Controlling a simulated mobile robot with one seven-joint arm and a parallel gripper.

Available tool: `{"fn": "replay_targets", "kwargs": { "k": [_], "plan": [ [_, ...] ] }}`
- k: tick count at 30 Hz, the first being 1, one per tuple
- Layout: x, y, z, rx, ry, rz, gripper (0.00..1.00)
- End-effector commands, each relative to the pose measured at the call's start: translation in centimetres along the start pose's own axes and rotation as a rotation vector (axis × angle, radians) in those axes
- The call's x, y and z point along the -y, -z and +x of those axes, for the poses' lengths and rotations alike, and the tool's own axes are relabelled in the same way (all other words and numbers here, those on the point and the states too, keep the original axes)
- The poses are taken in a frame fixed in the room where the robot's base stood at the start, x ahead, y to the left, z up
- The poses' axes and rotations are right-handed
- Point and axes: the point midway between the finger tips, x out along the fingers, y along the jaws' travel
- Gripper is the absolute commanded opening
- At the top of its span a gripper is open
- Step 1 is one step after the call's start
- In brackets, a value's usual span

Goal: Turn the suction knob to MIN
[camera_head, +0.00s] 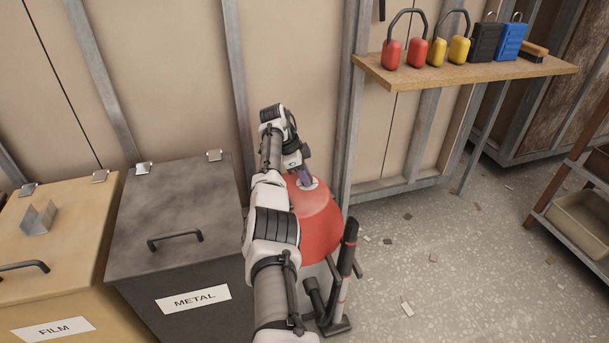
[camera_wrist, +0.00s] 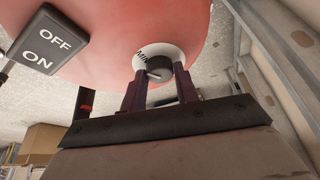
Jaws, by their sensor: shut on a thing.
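The red vacuum (camera_head: 318,220) stands on the floor right of the metal bin, and its red body also fills the top of the wrist view (camera_wrist: 120,50). The suction knob (camera_wrist: 158,66) is a small dark grey disc on a white dial (camera_wrist: 165,51) marked MIN at its left edge. My gripper (camera_head: 307,180) reaches down to the dial on the red top. In the wrist view, my gripper (camera_wrist: 157,80) has its two purple fingers closed on either side of the knob. The knob's exact pointer direction is hard to read.
A black ON/OFF switch (camera_wrist: 48,43) sits left of the dial. The vacuum's hose and wand (camera_head: 347,250) stand in front of it. The metal bin (camera_head: 175,220) and film bin (camera_head: 55,240) are at left. Small scraps litter the floor at right.

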Motion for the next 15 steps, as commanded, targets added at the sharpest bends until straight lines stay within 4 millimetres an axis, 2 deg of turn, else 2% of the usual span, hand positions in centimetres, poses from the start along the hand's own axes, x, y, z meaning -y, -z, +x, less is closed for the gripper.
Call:
{"fn": "replay_targets", "kwargs": {
  "k": [2,3,7,15],
  "plan": [
    [0.0,0.11,0.0,-0.001,0.0,0.002,0.07],
    [0.0,0.11,0.0,-0.001,0.0,0.002,0.33],
    [0.0,0.09,0.01,-0.001,0.0,0.001,0.5],
    [0.0,0.03,-0.01,0.0,0.0,0.0,0.52]
  ]
}}
